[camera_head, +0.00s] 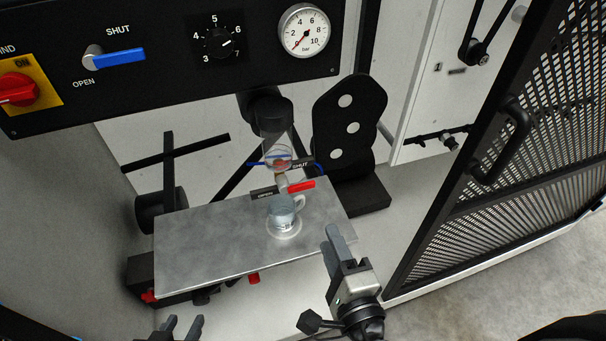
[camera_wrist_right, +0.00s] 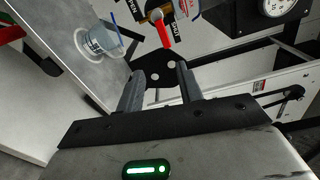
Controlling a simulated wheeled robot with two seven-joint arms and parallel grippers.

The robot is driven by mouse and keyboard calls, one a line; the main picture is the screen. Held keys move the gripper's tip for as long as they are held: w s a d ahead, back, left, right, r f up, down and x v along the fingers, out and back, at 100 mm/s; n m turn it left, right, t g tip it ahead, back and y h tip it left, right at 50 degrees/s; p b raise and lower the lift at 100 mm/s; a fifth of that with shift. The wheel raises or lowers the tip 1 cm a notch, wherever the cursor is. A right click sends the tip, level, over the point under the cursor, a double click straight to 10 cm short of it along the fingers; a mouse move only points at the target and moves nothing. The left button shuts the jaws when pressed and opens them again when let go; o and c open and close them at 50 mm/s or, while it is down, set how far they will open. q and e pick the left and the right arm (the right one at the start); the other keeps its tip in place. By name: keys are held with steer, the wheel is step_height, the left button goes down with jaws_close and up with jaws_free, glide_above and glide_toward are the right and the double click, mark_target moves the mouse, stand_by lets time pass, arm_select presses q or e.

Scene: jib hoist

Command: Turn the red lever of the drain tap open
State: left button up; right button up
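The drain tap's red lever (camera_head: 302,186) points to the right, below the clear bowl (camera_head: 279,155). An OPEN label (camera_head: 264,193) is to its left and a SHUT label (camera_head: 300,167) is just above it. The lever also shows beyond my fingers in the right wrist view (camera_wrist_right: 163,33). A clear cup (camera_head: 285,208) stands on the metal shelf below the tap. My right gripper (camera_head: 338,240) is open and empty, in front of the shelf's right end, apart from the lever. In its wrist view (camera_wrist_right: 160,84) the fingers are spread. My left gripper (camera_head: 184,326) is open and empty at the bottom edge.
The metal shelf (camera_head: 195,245) lies under the tap. A black bracket with holes (camera_head: 348,125) stands right of the tap. A mesh door (camera_head: 530,150) is open at the right. The black panel above holds a blue lever (camera_head: 119,58), a dial and a gauge (camera_head: 304,30).

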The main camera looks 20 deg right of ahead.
mark_target(307, 188)
steer(key=w, duration=0.5)
steer(key=w+n, duration=0.1)
steer(key=w, duration=0.4)
steer(key=w+n, duration=0.1)
steer(key=w, duration=0.4)
steer(key=shift+w+a+r+t, duration=0.3)
steer(key=shift+w+a, duration=0.05)
steer(key=shift+a, duration=0.05)
steer(key=shift+c, duration=0.3)
jaws_close()
